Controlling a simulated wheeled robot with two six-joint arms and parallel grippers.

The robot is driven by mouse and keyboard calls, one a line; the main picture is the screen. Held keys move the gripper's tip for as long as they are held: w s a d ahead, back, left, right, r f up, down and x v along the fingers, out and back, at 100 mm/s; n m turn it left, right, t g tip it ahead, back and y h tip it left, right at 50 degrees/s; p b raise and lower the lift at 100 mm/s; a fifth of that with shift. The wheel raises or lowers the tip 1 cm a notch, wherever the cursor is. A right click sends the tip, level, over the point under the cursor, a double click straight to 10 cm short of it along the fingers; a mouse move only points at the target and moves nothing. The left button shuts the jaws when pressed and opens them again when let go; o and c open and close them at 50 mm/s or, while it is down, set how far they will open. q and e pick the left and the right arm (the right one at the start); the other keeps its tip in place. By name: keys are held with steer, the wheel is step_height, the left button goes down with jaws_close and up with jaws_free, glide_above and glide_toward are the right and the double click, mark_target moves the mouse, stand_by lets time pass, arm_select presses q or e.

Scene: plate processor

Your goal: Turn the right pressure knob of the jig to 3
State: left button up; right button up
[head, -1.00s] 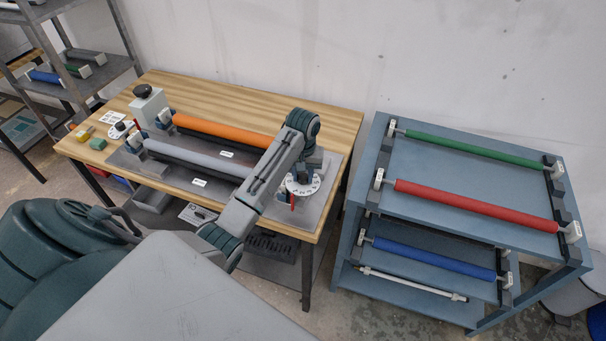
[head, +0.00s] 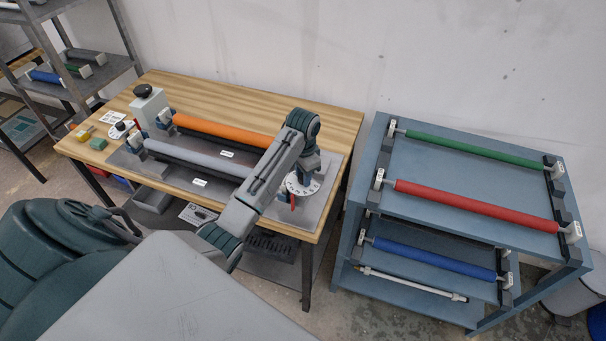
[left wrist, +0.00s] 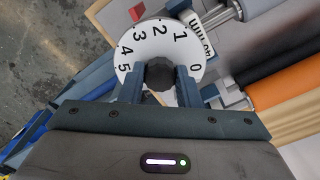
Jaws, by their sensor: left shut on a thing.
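The jig (head: 222,193) lies on the wooden table with an orange roller (head: 222,131) and a grey roller (head: 195,160) across it. Its right pressure dial (head: 300,188) is a white disc at the jig's right end. In the left wrist view the dial (left wrist: 138,56) shows the numbers 0 to 5 around a dark knob (left wrist: 160,74). My left gripper (left wrist: 160,88) is shut on this knob, one finger on each side. In the head view my left gripper (head: 305,172) hides the knob. I cannot tell which number the knob points to. My right gripper is not in view.
The left dial (head: 121,129) is at the table's left end beside a black-topped post (head: 146,105). A blue rack (head: 470,185) with green, red and blue rollers stands to the right. The table's back strip (head: 250,105) is clear.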

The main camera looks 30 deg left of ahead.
arm_select(q)
steer(key=shift+m, duration=0.6)
steer(key=o, duration=0.9)
steer(key=shift+o, duration=0.4)
steer(key=shift+w+r, duration=0.1)
